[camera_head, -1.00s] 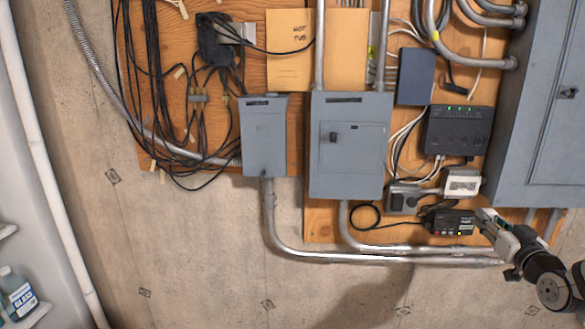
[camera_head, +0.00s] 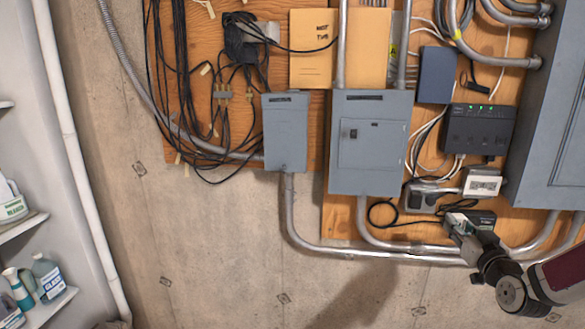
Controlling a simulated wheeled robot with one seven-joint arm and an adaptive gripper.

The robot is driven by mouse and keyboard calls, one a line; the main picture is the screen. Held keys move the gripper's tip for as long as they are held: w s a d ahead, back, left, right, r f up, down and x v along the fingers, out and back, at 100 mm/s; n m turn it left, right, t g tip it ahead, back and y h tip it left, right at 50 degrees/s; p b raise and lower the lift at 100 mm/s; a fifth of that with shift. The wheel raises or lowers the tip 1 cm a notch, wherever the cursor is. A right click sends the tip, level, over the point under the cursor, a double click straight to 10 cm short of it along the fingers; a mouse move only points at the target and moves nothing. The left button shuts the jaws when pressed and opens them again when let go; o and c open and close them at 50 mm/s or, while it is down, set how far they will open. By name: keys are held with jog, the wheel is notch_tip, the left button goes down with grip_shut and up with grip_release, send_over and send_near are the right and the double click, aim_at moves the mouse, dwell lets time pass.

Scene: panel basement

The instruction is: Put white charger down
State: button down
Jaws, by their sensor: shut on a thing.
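My gripper (camera_head: 459,224) is at the lower right, in front of the lower part of the wooden panel. It is shut on a small pale thing, taken as the white charger (camera_head: 462,222), which shows only in part between the fingers. Its shape is too small to make out. The gripper overlaps the left part of a black box (camera_head: 483,217) with a coiled cable. I cannot tell whether the held charger touches that box or the wall.
A white box with a label (camera_head: 482,183) and a grey outlet box (camera_head: 420,198) are just above my gripper. Metal conduit (camera_head: 400,256) runs below it. Shelves with bottles (camera_head: 47,278) stand at the far left. Bare concrete lies between.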

jog(key=w+a+f+n+y+b, duration=0.15)
jog(key=a+f, duration=0.25)
jog(key=a, duration=0.5)
jog(key=w+a+f+p, duration=0.1)
jog(key=w+a+f, duration=0.2)
jog(key=a, duration=0.6)
jog(key=w+a+f+y+b, duration=0.15)
jog(key=a+f, duration=0.25)
jog(key=a, duration=0.5)
jog(key=s+a+f, duration=0.3)
jog(key=s+f, duration=0.2)
jog(key=f, duration=0.1)
jog(key=shift+f, duration=0.15)
jog(key=shift+s+d+f, duration=0.1)
jog(key=shift+d+f, duration=0.05)
jog(key=shift+d, duration=0.05)
